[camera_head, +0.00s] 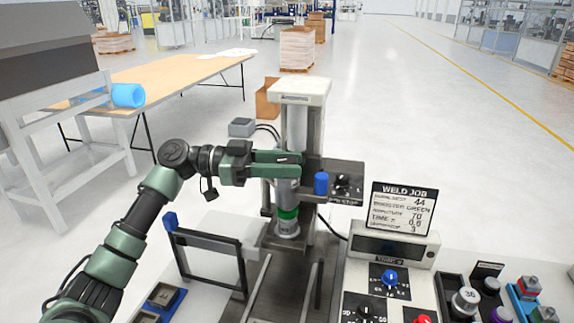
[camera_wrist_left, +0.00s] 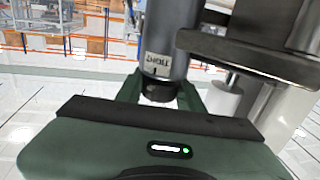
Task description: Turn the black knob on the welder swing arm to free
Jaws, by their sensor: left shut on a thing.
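The welder (camera_head: 302,92) stands ahead, a grey column with a white top. Its grey cylinder with a green ring (camera_head: 288,213) hangs low at the front. My left gripper (camera_head: 290,164) reaches in from the left, its green fingers level across the upper part of that cylinder. In the left wrist view, the fingers lie either side of a black knob (camera_wrist_left: 160,92) below a grey cylinder (camera_wrist_left: 166,35) with a small label, and are shut on the knob. In the head view the fingers hide the knob. My right gripper is not in view.
A blue-capped lever (camera_head: 321,184) and a dark panel (camera_head: 344,183) sit right of the fingers. A WELD JOB sign (camera_head: 401,208) stands on the control box (camera_head: 393,249). A black frame (camera_head: 208,262) stands front left. A wooden table (camera_head: 180,80) is behind.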

